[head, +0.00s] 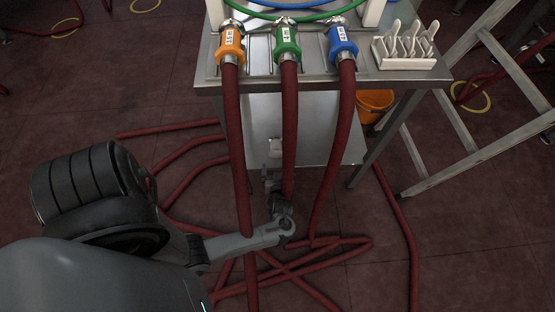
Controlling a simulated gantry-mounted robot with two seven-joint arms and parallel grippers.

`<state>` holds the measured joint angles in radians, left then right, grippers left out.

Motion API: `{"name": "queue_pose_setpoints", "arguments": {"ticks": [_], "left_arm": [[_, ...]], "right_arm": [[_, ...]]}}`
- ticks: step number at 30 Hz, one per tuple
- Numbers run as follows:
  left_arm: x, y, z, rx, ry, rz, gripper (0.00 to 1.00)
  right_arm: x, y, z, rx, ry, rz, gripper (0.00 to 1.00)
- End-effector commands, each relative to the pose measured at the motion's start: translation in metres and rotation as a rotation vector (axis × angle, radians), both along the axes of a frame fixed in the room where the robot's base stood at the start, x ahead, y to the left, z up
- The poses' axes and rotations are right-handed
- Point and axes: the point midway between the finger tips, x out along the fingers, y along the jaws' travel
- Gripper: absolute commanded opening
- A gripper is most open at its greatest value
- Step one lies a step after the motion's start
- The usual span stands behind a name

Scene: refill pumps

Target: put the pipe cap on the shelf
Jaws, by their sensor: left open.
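The metal table's lower shelf (325,140) shows as a pale flat panel below the top. A small pale piece (275,147) shows against it, just beyond my left gripper; I cannot tell whether it is the pipe cap. My left gripper (272,176) is open at the shelf's front edge, between the left and middle red hoses. It is small and dark here, and I cannot tell whether it touches anything. No pipe cap is clearly recognisable elsewhere. My right gripper is not in view.
Red hoses hang from orange (230,40), green (287,38) and blue (341,38) couplings on the table top (375,76). The left hose crosses my left forearm. A white rack (405,62), an orange bucket (373,105) and a ladder (470,150) are at right. Hoses litter the floor.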

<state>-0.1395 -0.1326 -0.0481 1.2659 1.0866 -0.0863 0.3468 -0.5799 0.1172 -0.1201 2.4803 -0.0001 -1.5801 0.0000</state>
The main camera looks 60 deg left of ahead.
Motion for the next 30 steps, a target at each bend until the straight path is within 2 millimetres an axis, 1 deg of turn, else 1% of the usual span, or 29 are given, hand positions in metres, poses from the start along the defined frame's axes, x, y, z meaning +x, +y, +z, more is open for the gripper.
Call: {"name": "queue_pose_setpoints", "arguments": {"ticks": [5, 8, 10, 11, 13, 16, 18, 21, 24, 25, 27, 30], "left_arm": [[0.011, -0.01, 0.005, -0.126, 0.02, -0.073, 0.96], [0.022, -0.027, 0.013, -0.252, 0.065, -0.185, 0.96], [0.029, -0.047, 0.027, -0.341, 0.118, -0.302, 0.96], [0.029, -0.057, 0.034, -0.376, 0.148, -0.358, 0.96], [0.026, -0.083, 0.055, -0.438, 0.229, -0.503, 0.96], [0.008, -0.118, 0.09, -0.484, 0.366, -0.707, 0.96], [-0.011, -0.139, 0.114, -0.487, 0.468, -0.838, 0.96], [-0.04, -0.159, 0.145, -0.464, 0.604, -0.99, 0.96], [-0.065, -0.17, 0.167, -0.429, 0.716, -1.094, 0.96], [-0.071, -0.171, 0.172, -0.419, 0.742, -1.116, 0.96], [-0.082, -0.174, 0.182, -0.4, 0.787, -1.153, 0.96], [-0.091, -0.176, 0.189, -0.384, 0.824, -1.18, 0.96]], "right_arm": [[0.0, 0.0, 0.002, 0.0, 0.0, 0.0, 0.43], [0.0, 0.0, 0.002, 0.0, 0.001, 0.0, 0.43], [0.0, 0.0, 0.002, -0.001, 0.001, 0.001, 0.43], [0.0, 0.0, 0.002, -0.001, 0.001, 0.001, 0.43], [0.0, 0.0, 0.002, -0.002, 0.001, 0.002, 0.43], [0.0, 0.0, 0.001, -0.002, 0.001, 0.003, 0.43], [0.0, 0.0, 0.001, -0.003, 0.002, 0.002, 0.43], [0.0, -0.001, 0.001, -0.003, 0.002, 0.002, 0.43], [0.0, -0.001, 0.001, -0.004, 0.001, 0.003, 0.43], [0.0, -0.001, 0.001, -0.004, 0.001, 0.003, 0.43], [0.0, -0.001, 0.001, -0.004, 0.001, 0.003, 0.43], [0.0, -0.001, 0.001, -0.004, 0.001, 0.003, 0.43]]}}
